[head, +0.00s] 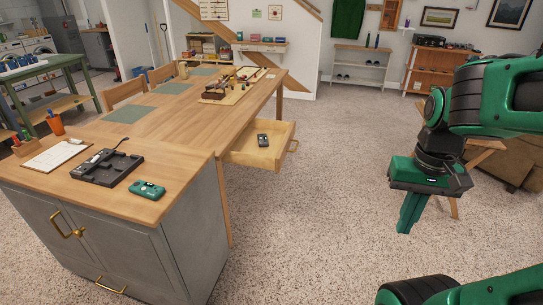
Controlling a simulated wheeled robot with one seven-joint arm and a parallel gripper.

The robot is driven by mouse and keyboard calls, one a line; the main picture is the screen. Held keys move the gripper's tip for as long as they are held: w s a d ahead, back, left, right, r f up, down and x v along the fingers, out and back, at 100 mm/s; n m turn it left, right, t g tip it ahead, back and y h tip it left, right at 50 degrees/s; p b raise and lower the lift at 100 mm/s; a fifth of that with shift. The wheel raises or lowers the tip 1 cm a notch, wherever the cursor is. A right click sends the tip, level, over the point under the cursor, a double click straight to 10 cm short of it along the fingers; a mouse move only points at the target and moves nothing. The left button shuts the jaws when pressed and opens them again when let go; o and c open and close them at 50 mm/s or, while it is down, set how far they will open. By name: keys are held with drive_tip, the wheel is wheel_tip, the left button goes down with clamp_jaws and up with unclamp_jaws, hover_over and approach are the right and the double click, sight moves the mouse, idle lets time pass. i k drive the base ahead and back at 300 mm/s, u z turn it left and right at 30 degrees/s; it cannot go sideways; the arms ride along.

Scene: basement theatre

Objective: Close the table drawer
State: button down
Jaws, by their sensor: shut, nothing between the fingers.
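The table drawer (256,155) is pulled out from the side of the long wooden table (182,125). It is light wood, with a brass handle (293,146) on its front, and a small dark device (263,140) lies inside. My gripper (408,218) hangs to the right of the drawer, pointing down, well apart from the handle. Its green fingers are together with nothing between them.
A grey cabinet (135,250) with a wooden top stands in front left, bearing a black tray (98,168), a green device (147,190) and a clipboard (55,156). Open carpet (325,215) lies between the drawer and my gripper. Shelves (360,70) stand at the back wall.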

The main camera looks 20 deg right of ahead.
sight(245, 151)
drive_tip(key=u, duration=0.1)
drive_tip(key=i, duration=1)
drive_tip(key=z, duration=0.1)
